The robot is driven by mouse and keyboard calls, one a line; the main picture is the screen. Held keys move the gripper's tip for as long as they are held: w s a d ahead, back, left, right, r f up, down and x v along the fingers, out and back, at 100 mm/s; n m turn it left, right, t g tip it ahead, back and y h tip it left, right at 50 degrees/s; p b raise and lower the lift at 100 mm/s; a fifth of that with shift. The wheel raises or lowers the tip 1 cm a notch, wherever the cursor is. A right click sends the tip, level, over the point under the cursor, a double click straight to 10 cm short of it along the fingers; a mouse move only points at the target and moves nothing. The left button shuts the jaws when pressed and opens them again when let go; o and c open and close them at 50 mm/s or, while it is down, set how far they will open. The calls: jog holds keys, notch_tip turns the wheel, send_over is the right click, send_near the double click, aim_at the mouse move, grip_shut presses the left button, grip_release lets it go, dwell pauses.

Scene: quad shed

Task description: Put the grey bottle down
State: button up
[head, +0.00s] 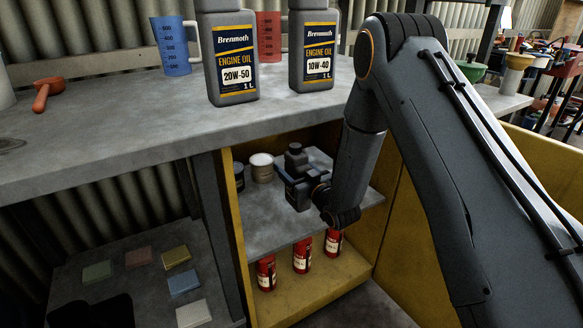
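A grey bottle (295,158) with a dark cap stands upright inside the yellow cabinet, at its middle shelf (262,232). My gripper (299,190) reaches into the cabinet from the right and appears shut around the bottle's body. The gripper hides most of the bottle's front and its base, so I cannot tell whether it touches the shelf. Two more grey engine oil bottles stand on the workbench above, one labelled 20W-50 (231,55) and one labelled 10W-40 (313,48).
Tins (262,168) stand behind and left of the held bottle. Small red canisters (302,256) stand on the cabinet floor. The workbench (130,130) overhangs the shelf; the open yellow door (405,255) is to the right. The shelf's front left part is clear.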

jog(key=p+v, duration=0.1)
jog(key=v, duration=1.1)
jog(key=shift+p, duration=0.35)
jog(key=shift+r, duration=0.1)
